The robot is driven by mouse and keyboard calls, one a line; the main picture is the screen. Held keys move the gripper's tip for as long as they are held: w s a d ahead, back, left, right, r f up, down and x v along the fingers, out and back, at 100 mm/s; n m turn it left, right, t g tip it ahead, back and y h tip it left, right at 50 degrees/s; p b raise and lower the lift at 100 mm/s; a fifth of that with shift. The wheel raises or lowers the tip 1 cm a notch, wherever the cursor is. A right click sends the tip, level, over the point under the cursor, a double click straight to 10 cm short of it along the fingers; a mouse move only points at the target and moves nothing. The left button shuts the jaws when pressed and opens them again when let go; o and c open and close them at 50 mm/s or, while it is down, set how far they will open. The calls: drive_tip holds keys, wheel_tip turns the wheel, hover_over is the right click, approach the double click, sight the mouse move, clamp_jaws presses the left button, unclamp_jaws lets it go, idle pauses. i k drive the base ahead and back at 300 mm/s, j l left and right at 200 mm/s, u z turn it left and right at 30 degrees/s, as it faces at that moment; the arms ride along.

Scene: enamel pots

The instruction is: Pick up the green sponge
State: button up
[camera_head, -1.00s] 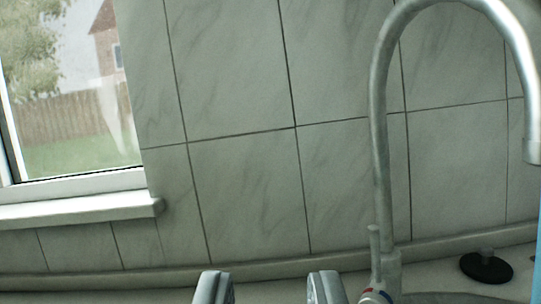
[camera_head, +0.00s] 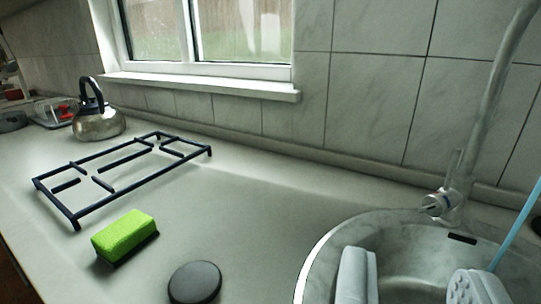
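The green sponge (camera_head: 124,236) is a bright green block lying on the pale worktop at the lower left, in front of a dark blue metal rack. My gripper (camera_head: 415,285) shows at the bottom right, over the sink. Its two fingers are wide apart with nothing between them. The sponge is well to the left of my gripper and apart from it.
The rack (camera_head: 130,172) stands behind the sponge, and a black disc (camera_head: 194,283) lies to its right. A kettle (camera_head: 98,120) stands at the back left. The sink (camera_head: 318,258) and tap (camera_head: 470,150) are at the right. Bare worktop lies between rack and sink.

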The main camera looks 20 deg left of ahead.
sight(121, 240)
drive_tip(key=u, duration=1.15)
drive_tip(key=j+z, duration=0.35)
drive_tip(key=j, duration=0.3)
